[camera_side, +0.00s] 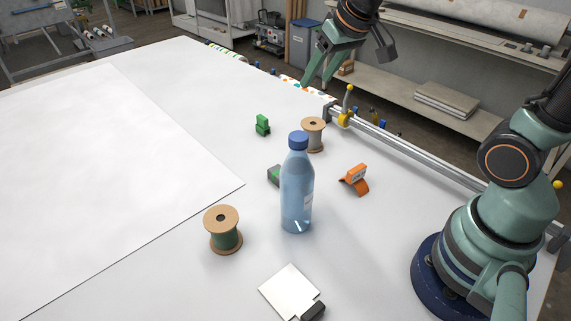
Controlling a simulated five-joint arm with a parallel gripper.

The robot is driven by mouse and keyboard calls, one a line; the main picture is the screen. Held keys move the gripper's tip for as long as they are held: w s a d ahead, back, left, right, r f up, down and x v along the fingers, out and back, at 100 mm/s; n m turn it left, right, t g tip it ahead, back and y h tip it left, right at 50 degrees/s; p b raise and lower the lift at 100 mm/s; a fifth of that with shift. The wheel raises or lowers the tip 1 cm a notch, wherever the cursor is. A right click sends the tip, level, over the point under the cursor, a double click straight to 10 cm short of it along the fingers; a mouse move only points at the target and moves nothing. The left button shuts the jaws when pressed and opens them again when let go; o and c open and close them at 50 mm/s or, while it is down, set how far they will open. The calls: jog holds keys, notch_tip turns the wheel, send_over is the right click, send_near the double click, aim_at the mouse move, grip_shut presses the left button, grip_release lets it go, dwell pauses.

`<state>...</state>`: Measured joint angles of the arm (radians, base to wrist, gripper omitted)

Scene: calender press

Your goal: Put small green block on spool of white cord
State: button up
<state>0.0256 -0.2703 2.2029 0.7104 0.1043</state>
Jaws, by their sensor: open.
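The small green block (262,125) stands on the white table, left of and behind the bottle. The spool of white cord (313,136) stands upright to its right, with tan end discs and pale cord. Its top disc is bare, and the block is apart from it. My gripper (321,76) is high at the top of the picture, above and beyond the spool and block. It is open, with nothing seen between its fingers.
A blue bottle (297,190) stands in front of the spool, partly hiding a grey-green object (273,175). An orange object (355,180) lies to its right. A spool of green cord (224,232) and a white plate (288,289) are nearer. A metal rail (400,146) borders the right edge.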

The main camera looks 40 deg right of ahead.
jog(key=w+d+f+m, duration=0.1)
jog(key=w+d+f, duration=0.1)
jog(key=w+f, duration=0.6)
jog(key=m, duration=0.2)
send_near(266, 120)
jog(key=shift+x, duration=6.15)
grip_shut()
